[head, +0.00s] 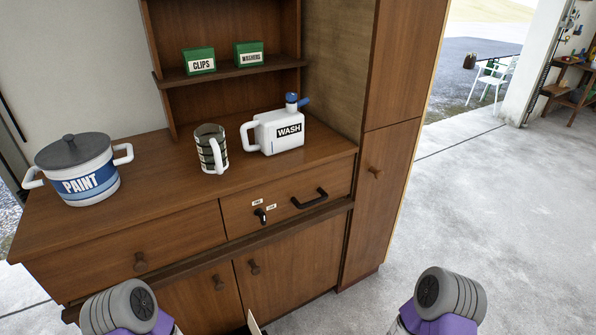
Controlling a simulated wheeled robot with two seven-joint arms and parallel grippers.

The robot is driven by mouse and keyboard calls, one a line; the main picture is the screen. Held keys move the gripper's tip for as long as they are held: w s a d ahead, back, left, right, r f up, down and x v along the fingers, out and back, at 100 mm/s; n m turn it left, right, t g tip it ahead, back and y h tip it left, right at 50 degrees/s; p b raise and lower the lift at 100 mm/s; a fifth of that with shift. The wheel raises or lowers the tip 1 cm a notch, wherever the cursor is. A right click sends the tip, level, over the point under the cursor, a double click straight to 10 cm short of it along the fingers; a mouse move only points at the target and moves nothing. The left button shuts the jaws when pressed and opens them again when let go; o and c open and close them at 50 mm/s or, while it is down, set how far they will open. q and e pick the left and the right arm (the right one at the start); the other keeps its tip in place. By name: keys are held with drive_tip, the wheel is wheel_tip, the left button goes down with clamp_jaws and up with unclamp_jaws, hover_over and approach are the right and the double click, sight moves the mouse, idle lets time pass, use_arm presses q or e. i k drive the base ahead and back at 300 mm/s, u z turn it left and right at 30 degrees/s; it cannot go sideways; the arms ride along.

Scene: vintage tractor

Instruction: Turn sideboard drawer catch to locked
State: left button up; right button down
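The wooden sideboard (190,180) stands in front of me. Its right-hand drawer (325,188) looks closed and has a black bar handle (309,199). Left of the handle is a small black drawer catch (261,215). Two small white labels sit just above the catch, one up and slightly left, one to the right; their text is too small to read. I cannot tell which label the catch points to. Only rounded grey and purple parts of my two arms show at the bottom left and bottom right. I cannot make out either gripper, and nothing touches the catch.
On the sideboard top stand a paint pot (78,170), a glass mug (211,149) and a white wash can (275,131). Green boxes (199,61) sit on the shelf above. A tall cabinet (385,160) adjoins on the right. The floor at right is clear.

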sight(261, 216)
drive_tip(key=z, duration=0.1)
drive_tip(key=k, duration=0.45)
drive_tip(key=u, duration=1.2)
drive_tip(key=i, duration=0.95)
